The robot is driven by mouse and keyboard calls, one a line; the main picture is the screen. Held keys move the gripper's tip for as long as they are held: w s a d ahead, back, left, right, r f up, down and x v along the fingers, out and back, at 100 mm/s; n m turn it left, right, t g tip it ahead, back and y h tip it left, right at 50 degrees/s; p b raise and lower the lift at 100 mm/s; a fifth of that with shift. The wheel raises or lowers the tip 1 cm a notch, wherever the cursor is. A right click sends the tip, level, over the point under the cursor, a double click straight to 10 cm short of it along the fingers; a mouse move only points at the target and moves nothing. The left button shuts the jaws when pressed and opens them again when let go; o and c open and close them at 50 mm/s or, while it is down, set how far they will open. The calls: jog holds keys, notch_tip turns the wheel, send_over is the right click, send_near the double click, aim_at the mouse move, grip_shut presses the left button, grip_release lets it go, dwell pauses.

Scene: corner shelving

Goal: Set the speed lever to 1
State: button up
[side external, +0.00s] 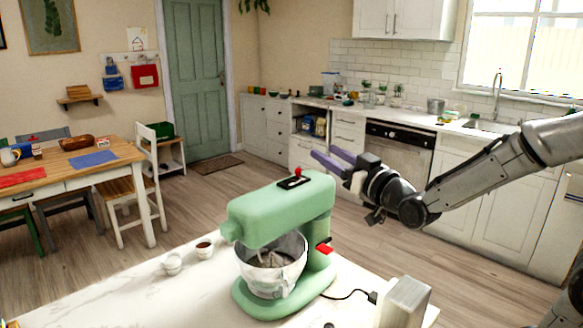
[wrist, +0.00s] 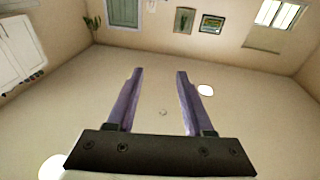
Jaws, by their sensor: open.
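A green stand mixer (side external: 285,225) stands on the white counter in the side external view. A steel bowl (side external: 272,265) sits under its head. On top of the head is a black plate (side external: 294,183) with a small red knob (side external: 298,170). A red lever (side external: 325,248) sticks out from the mixer's column on the right. I cannot tell which of the two red controls is the speed lever, and no numbers are readable. My gripper (side external: 328,159) is open and empty, up and to the right of the mixer, apart from it. In the wrist view my gripper (wrist: 158,78) has its purple fingers spread.
Two small cups (side external: 172,263) stand left of the mixer on the counter (side external: 130,295). A pale block (side external: 404,301) stands at the front right, beside the mixer's black cord (side external: 350,294). The wrist view shows the ceiling and upper walls.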

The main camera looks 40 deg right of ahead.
jog(key=g, duration=0.2)
send_near(298, 173)
jog(key=w+d, duration=0.1)
jog(key=w, duration=0.3)
jog(key=w+d, duration=0.1)
jog(key=w, duration=0.4)
jog(key=w+d, duration=0.1)
jog(key=w, duration=0.3)
jog(key=shift+w, duration=0.3)
grip_shut()
dwell(0.6)
